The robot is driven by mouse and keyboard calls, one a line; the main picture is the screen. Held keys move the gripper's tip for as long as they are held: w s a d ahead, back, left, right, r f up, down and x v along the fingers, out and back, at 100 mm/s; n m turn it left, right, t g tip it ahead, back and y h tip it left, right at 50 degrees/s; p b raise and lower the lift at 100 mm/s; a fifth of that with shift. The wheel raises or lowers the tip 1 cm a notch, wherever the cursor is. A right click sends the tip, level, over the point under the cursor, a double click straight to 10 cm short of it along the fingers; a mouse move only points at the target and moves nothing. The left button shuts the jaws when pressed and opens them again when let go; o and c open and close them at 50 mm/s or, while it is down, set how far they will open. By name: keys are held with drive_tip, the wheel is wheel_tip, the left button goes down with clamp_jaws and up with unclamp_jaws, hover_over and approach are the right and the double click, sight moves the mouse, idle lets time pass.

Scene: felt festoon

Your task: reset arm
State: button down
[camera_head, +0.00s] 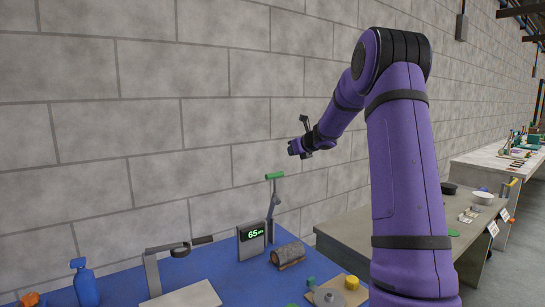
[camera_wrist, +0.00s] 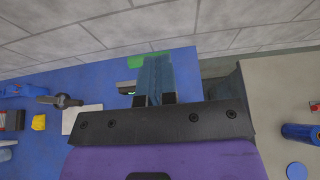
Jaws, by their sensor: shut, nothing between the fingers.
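My purple arm rises at the right of the head view and reaches left. My gripper (camera_head: 293,149) is in the air in front of the block wall, above the blue table (camera_head: 225,270). It is shut and holds nothing. In the wrist view my gripper (camera_wrist: 155,62) points toward the wall, with its fingers together over the blue table's edge. A lever with a green handle (camera_head: 274,176) stands below it, apart from it. The green handle (camera_wrist: 148,60) shows partly behind the fingers in the wrist view.
On the blue table are a digital display (camera_head: 252,241), a dark cylinder on a wooden stand (camera_head: 288,255), a blue bottle (camera_head: 86,284), a pale plate (camera_head: 185,297) and a yellow piece (camera_head: 351,283). A grey table (camera_head: 350,240) stands to the right. The air around my gripper looks clear.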

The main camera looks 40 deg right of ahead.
drive_tip(key=s+a+r+n+g+y, duration=0.1)
drive_tip(key=s+a+r+n, duration=0.3)
drive_tip(key=a, duration=0.5)
drive_tip(key=s+a+r+n+g+y, duration=0.1)
drive_tip(key=a+r+n+y, duration=0.1)
drive_tip(key=a+n, duration=0.5)
drive_tip(key=s+a+r+n+g+y, duration=0.1)
drive_tip(key=s+a+n+g, duration=0.1)
drive_tip(key=s+a+n, duration=0.85)
drive_tip(key=s+a+f+n+g+h, duration=0.1)
drive_tip(key=s+a+f+n, duration=0.1)
drive_tip(key=s+n, duration=0.3)
drive_tip(key=s+a+f+n+g+h, duration=0.1)
drive_tip(key=s+a+n, duration=0.4)
drive_tip(key=s, duration=0.9)
drive_tip(key=s+a+f+n+g+h, duration=0.1)
drive_tip(key=s+a+f+n, duration=0.2)
drive_tip(key=s, duration=0.6)
drive_tip(key=shift+s+a+n+g, duration=0.3)
drive_tip(key=shift+n+g, duration=0.1)
drive_tip(key=shift+n, duration=0.65)
